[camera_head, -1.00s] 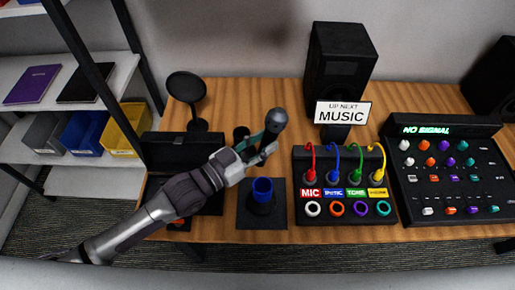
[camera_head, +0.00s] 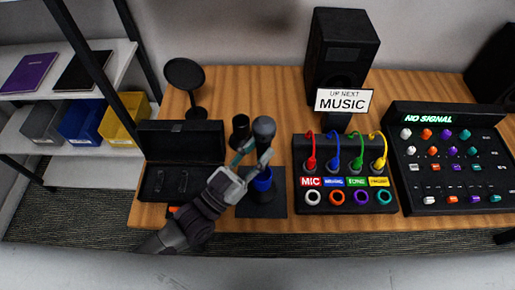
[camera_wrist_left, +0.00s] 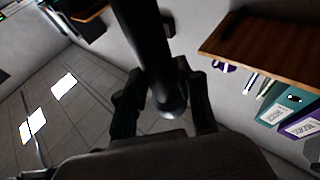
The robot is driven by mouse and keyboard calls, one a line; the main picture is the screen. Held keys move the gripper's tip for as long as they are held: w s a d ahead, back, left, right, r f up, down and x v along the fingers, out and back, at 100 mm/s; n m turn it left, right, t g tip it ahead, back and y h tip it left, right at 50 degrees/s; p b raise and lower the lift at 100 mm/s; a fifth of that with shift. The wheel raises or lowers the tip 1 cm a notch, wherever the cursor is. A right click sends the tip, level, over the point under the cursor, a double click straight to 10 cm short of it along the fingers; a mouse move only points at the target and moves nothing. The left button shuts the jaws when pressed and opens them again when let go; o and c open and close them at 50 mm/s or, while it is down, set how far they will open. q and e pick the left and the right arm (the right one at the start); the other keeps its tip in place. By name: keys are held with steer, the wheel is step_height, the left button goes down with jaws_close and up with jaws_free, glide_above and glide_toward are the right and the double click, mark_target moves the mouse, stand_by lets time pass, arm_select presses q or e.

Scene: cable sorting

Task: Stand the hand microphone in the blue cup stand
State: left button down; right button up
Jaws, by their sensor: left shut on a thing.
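My left gripper (camera_head: 253,163) is shut on the hand microphone (camera_head: 264,131), which has a dark rounded head and a dark body. In the head view the microphone stands roughly upright, head up, in front of the blue cup stand. The blue cup (camera_head: 263,182) on its black square base (camera_head: 270,207) is partly hidden by the gripper. I cannot tell whether the microphone's lower end is inside the cup or above it. In the left wrist view the dark microphone body (camera_wrist_left: 146,45) runs between the fingers (camera_wrist_left: 160,98). My right gripper is not in view.
An open black case (camera_head: 183,143) lies left of the stand. A small black cylinder (camera_head: 240,128) and a round black disc on a stand (camera_head: 185,76) are behind. A cable panel (camera_head: 345,165) stands close on the right, with a mixer (camera_head: 450,160) beyond.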

arm_select(q)
steer(key=shift+f+b, duration=3.75)
steer(key=shift+f, duration=1.05)
steer(key=c, duration=0.7)
jaws_free()
steer(key=shift+a+f, duration=0.1)
steer(key=s+a+f, duration=0.1)
steer(key=s+a, duration=1)
steer(key=s, duration=0.1)
steer(key=shift+a+f, duration=0.25)
